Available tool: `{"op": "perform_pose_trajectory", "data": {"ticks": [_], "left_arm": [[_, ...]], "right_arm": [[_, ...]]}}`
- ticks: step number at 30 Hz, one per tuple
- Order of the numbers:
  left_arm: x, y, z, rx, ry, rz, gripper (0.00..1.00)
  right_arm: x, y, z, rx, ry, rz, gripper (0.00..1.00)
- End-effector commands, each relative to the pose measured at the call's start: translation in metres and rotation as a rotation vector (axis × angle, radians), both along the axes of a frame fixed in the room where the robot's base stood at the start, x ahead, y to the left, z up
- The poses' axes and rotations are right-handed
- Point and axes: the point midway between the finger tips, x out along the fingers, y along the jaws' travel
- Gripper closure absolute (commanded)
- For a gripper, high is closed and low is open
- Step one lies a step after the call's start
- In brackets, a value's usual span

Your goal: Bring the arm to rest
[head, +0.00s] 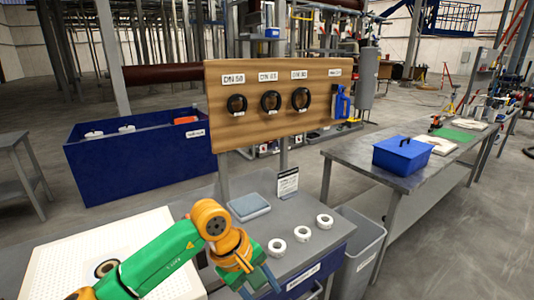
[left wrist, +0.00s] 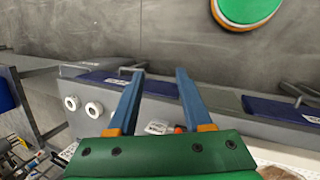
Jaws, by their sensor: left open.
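My left arm, green with orange joints, reaches in from the lower left of the head view. Its gripper (head: 260,284) is at the bottom edge, in front of the grey table (head: 285,210) and near the white rings. In the left wrist view the two blue fingers (left wrist: 158,72) stand wide apart with nothing between them. Three white rings lie on the table: a near one (head: 276,247), a middle one (head: 303,235) and a far one (head: 325,221). Two white rings also show in the left wrist view (left wrist: 94,109). My right gripper is not in view.
A wooden board (head: 240,75) with several black rings stands behind the table. A white perforated plate (head: 60,257) lies left, partly behind my arm. A grey-blue pad (head: 248,205) lies on the table. A grey bin (head: 370,240) stands right, beside a bench with a blue box (head: 402,156).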

Motion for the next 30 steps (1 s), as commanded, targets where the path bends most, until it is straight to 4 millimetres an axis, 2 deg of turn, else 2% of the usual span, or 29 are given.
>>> {"op": "perform_pose_trajectory", "data": {"ticks": [5, 7, 10, 12, 14, 16, 17, 18, 20, 21, 23, 24, 26, 27, 29, 30], "left_arm": [[-0.015, -0.037, -0.011, -0.239, 0.208, 0.149, 0.5], [-0.021, -0.057, -0.013, -0.391, 0.358, 0.269, 0.5], [-0.019, -0.082, -0.012, -0.638, 0.642, 0.514, 0.5], [-0.007, -0.089, -0.014, -0.817, 0.884, 0.739, 0.5], [0.012, -0.085, -0.024, -0.975, 1.127, 0.984, 0.5], [0.036, -0.064, -0.052, -1.147, 1.425, 1.312, 0.5], [0.044, -0.052, -0.068, -1.206, 1.535, 1.443, 0.5], [0.051, -0.035, -0.092, -1.276, 1.672, 1.615, 0.5], [0.054, -0.006, -0.134, -1.37, 1.857, 1.875, 0.5], [0.05, 0.014, -0.163, 1.4, -1.927, -2.008, 0.5], [0.037, 0.041, -0.206, 1.238, -1.734, -1.89, 0.5], [0.024, 0.058, -0.234, 1.144, -1.61, -1.816, 0.5], [-0.002, 0.082, -0.274, 1.018, -1.431, -1.704, 0.5], [-0.022, 0.097, -0.299, 0.944, -1.317, -1.633, 0.5], [-0.058, 0.117, -0.333, 0.843, -1.15, -1.525, 0.5], [-0.084, 0.129, -0.353, 0.781, -1.042, -1.454, 0.5]], "right_arm": [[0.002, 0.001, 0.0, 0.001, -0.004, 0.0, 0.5], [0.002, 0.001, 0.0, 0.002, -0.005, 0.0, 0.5], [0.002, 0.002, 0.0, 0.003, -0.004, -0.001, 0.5], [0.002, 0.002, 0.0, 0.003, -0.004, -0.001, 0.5], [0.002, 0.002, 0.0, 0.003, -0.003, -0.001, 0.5], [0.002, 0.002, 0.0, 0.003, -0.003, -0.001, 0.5], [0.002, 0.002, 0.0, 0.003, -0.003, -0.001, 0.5], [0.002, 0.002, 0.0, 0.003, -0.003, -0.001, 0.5], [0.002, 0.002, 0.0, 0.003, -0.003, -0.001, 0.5], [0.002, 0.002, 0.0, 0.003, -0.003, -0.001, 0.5], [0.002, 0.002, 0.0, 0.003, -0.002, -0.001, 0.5], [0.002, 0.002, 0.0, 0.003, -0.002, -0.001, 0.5], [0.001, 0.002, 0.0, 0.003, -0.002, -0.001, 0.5], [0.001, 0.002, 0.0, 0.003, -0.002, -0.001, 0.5], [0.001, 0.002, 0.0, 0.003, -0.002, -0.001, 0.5], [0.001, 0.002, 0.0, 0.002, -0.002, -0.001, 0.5]]}}
